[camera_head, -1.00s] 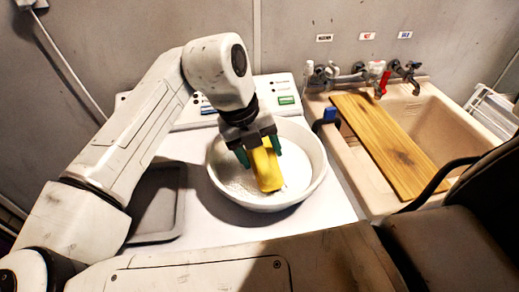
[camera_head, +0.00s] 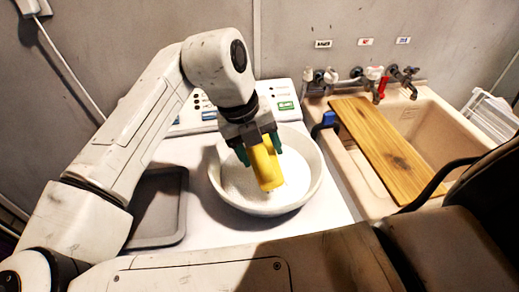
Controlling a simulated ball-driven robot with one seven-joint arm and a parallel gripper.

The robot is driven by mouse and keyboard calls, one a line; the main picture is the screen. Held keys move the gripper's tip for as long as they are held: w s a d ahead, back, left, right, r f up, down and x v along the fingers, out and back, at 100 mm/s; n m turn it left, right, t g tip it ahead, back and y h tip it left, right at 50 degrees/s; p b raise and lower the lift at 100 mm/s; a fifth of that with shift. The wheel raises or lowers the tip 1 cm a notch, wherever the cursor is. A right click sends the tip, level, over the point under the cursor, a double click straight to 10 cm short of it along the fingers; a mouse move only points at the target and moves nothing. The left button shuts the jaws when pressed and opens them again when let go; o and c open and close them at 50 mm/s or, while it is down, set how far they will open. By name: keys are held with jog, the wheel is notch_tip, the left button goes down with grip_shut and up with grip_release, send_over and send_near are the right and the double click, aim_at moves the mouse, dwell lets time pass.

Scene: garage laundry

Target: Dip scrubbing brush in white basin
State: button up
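The white basin (camera_head: 306,199) stands on the white top of a washing machine and looks to hold white suds or liquid. My gripper (camera_head: 259,152) is over the basin, pointing down, with its green fingertips on either side of a yellow block-like thing, which I take for the scrubbing brush (camera_head: 268,173). The gripper is shut on it. The brush is tilted, with its lower end within the basin's outline. I cannot tell whether that end touches the contents. Its bristles are not visible.
A grey tray (camera_head: 157,208) lies left of the basin. To the right, a wooden board (camera_head: 388,150) lies across a beige sink (camera_head: 445,125) with taps behind it. A blue thing (camera_head: 329,118) sits on the sink's edge. A dark chair-like shape fills the lower right.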

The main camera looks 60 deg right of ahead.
jog(key=shift+r+p, duration=2.75)
jog(key=shift+r, duration=1.4)
